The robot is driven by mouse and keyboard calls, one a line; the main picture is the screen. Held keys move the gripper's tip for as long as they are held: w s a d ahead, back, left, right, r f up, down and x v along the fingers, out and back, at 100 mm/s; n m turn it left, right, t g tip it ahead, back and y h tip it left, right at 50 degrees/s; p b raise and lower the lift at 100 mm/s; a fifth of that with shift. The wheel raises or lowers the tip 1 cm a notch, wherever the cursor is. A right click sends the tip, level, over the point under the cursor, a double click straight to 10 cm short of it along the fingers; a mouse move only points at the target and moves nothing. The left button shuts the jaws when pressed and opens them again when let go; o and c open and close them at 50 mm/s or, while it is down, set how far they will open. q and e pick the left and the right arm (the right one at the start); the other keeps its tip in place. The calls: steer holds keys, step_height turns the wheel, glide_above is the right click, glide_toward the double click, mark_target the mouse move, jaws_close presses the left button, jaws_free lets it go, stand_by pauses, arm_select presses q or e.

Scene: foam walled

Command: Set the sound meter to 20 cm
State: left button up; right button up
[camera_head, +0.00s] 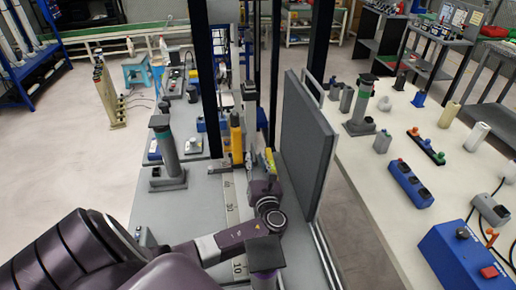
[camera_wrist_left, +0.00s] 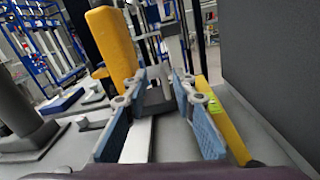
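A yellow sound meter (camera_head: 237,138) stands upright over the numbered white scale (camera_head: 231,205); its yellow body is also large at the upper left of the left wrist view (camera_wrist_left: 110,42). Numbers including 10 show along the scale, but I cannot read the meter's exact position. My left gripper (camera_head: 262,163) is low beside the meter, between it and the dark panel. In the left wrist view, the blue-padded fingers (camera_wrist_left: 157,85) are spread apart, with a grey block visible between or beyond their tips. I cannot tell whether they touch it. My right gripper is not in view.
A tall dark foam panel (camera_head: 305,142) stands close to the right of my left gripper. A yellow bar (camera_wrist_left: 225,118) lies beside the right finger. A grey post (camera_head: 168,155) stands left. The right table (camera_head: 400,145) holds boxes and cylinders.

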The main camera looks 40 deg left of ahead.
mark_target(254, 150)
arm_select(q)
steer(key=shift+w+a+f, duration=0.15)
steer(key=shift+w+f, duration=0.2)
steer(key=b+x, duration=0.4)
steer(key=x, duration=0.3)
steer(key=shift+b, duration=0.3)
steer(key=shift+a+r, duration=0.2)
steer(key=shift+c, duration=0.3)
steer(key=shift+w, duration=0.1)
steer(key=c, duration=0.5)
jaws_close()
